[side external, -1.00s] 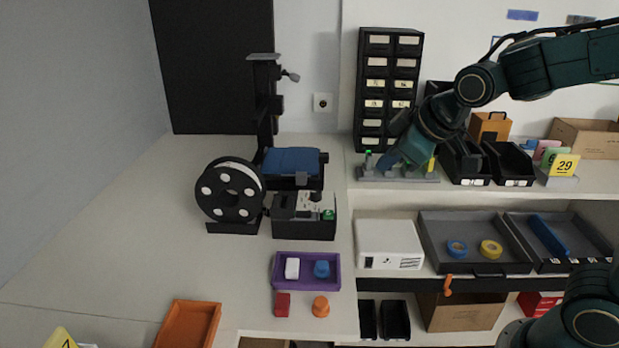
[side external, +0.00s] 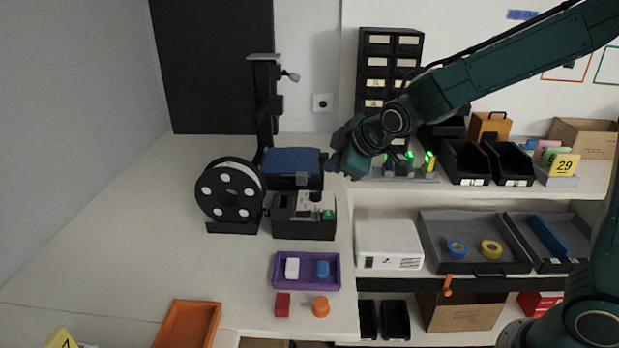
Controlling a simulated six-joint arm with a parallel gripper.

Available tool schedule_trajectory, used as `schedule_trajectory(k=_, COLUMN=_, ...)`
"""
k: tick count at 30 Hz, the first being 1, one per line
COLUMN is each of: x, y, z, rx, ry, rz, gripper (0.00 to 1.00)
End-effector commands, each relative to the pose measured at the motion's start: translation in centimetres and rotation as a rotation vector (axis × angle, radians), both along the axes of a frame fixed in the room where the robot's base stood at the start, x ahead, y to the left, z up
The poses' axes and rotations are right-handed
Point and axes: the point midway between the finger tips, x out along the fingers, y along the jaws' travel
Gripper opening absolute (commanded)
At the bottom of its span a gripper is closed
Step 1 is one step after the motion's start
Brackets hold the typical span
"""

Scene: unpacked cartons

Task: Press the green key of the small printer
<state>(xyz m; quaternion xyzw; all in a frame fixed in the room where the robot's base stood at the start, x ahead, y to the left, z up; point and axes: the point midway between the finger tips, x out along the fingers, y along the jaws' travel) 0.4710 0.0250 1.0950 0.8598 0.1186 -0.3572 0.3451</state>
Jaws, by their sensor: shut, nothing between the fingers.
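The small printer (side external: 304,224) is a black box on the white bench, in front of the larger black machine with a blue bed. Its green key (side external: 328,214) shows on the right of its top front. My gripper (side external: 328,168) is shut and empty. In the picture it is above the key and slightly behind the printer's right side, apart from the key. The fingertips are small and dark against the machine behind, so their exact height is hard to tell.
The larger machine (side external: 292,160) stands close left of my gripper. A black spool (side external: 230,192) is left of the printer. A purple tray (side external: 306,284) is in front. A rack with lit green lamps (side external: 408,168) is on the right shelf.

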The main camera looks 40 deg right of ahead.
Motion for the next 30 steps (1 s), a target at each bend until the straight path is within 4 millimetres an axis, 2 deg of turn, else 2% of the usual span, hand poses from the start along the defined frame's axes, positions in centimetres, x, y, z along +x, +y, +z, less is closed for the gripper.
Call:
schedule_trajectory(k=14, x=0.0, y=0.0, z=-0.7, rx=0.002, ry=0.001, rz=-0.001, gripper=0.00)
schedule_trajectory(k=30, x=-0.1, y=0.0, z=-5.7, rx=0.002, ry=0.003, rz=0.000, gripper=0.00)
